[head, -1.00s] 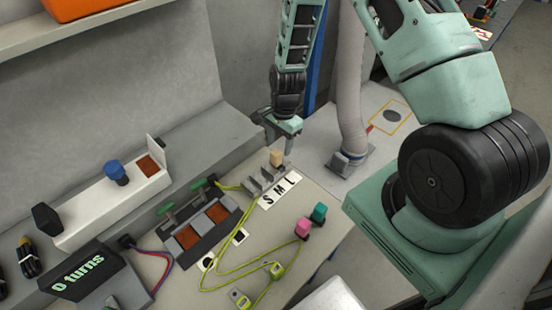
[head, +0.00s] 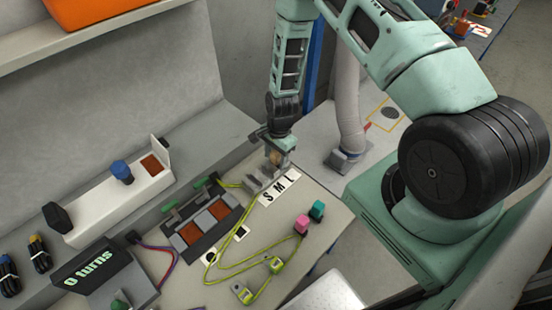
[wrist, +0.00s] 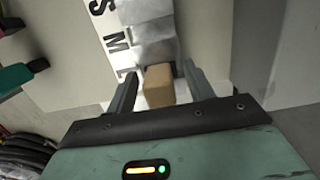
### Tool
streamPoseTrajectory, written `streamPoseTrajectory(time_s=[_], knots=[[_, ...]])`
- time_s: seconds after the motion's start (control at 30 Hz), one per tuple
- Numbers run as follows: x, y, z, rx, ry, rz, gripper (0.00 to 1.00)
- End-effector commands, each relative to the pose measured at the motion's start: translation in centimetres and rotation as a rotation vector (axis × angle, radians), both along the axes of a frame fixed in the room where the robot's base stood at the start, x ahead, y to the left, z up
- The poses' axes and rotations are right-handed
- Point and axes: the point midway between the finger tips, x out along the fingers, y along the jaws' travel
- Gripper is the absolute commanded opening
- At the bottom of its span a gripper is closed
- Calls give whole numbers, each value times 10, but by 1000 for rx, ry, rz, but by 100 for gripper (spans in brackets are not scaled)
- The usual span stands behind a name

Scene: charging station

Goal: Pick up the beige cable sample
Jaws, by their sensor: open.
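The beige cable sample (wrist: 158,85) is a small beige block at the end of the grey metal holder (wrist: 148,35), by the L end of the size label. In the wrist view it lies between the two fingers of my gripper (wrist: 160,80), with a finger on each side. The fingers are open, with a narrow gap visible beside the block. In the head view my gripper (head: 273,160) points down over the sample, which is mostly hidden there (head: 274,157).
The white S M L label (head: 279,188) lies beside the holder. Yellow-green cable loops (head: 235,265) cross the bench. A grey wall stands behind.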

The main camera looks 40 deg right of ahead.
Motion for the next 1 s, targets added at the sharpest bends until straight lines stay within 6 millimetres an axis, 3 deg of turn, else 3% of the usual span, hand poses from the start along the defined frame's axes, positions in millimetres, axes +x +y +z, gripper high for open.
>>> streamPoseTrajectory(time_s=[0.07, 0.2, 0.23, 0.3, 0.67, 1.0], knots=[[0, 0, 0, 0, 0, 0, 50], [0, 0, 0, 0, 1, 0, 11], [0, 0, 0, 0, 1, -1, 4], [0, 0, 0, 0, 1, -1, 1], [0, 0, 4, 0, 1, 0, 1], [1, -1, 37, -1, -2, 0, 1]])
